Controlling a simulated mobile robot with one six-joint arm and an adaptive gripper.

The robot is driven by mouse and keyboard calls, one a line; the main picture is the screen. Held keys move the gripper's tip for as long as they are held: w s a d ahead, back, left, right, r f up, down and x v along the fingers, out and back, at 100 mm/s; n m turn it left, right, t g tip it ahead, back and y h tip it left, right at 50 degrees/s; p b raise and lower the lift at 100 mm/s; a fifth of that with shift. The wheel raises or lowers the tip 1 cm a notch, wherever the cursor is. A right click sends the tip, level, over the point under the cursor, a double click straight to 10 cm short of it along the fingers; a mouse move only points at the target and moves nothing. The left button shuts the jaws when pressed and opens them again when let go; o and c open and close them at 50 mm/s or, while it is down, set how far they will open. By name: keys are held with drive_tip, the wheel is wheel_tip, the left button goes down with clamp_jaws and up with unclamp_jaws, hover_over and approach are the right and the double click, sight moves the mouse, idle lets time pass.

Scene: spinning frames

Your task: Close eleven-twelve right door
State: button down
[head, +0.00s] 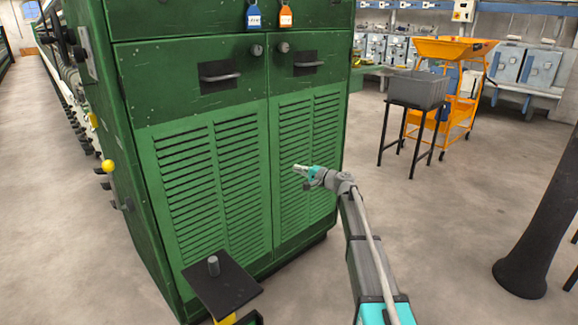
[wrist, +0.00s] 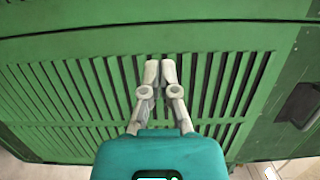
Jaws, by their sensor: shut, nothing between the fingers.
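The green cabinet end has two louvred doors side by side. The right door (head: 307,125) has a dark recessed handle (head: 308,63) and a round knob (head: 283,47) near its top left. It looks about flush with the left door (head: 210,170), with a thin dark seam between them. My gripper (head: 298,169) is shut and empty, in front of the right door's louvres. In the wrist view my gripper's fingertips (wrist: 160,72) lie together over the louvred panel (wrist: 90,90); whether they touch it I cannot tell. A dark handle recess (wrist: 301,103) shows at the right there.
A blue tag (head: 254,17) and an orange tag (head: 286,16) hang above the doors. A black plate (head: 222,288) stands low at front left. A grey bin (head: 418,89), an orange cart (head: 455,48) and a dark column (head: 540,225) stand right. Floor between is clear.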

drive_tip(key=shift+s+v, duration=0.25)
drive_tip(key=shift+v, duration=0.9)
drive_tip(key=shift+a, duration=0.2)
drive_tip(key=s+d+f+n+g+h, duration=0.1)
drive_tip(key=s+f+n+g+h, duration=0.1)
drive_tip(key=s+f, duration=0.35)
drive_tip(key=s+f+n+g+h, duration=0.2)
drive_tip(key=s+f+g, duration=0.1)
drive_tip(key=s, duration=0.6)
drive_tip(key=s+d+f+n+g+h, duration=0.1)
drive_tip(key=s+f+g+h, duration=0.1)
drive_tip(key=s+f, duration=0.35)
drive_tip(key=s+d+f+n+g+h, duration=0.15)
drive_tip(key=s+d+h, duration=0.3)
drive_tip(key=s, duration=0.55)
drive_tip(key=s+d+f+g+h, duration=0.2)
drive_tip(key=s+d+f+h, duration=0.3)
drive_tip(key=s, duration=0.6)
wheel_tip(320, 180, up, 40)
drive_tip(key=d+p, duration=0.1)
drive_tip(key=p, duration=3.7)
drive_tip(key=shift+d+y, duration=0.25)
drive_tip(key=shift+y, duration=0.1)
drive_tip(key=shift+s+f, duration=0.1)
drive_tip(key=shift+s, duration=0.05)
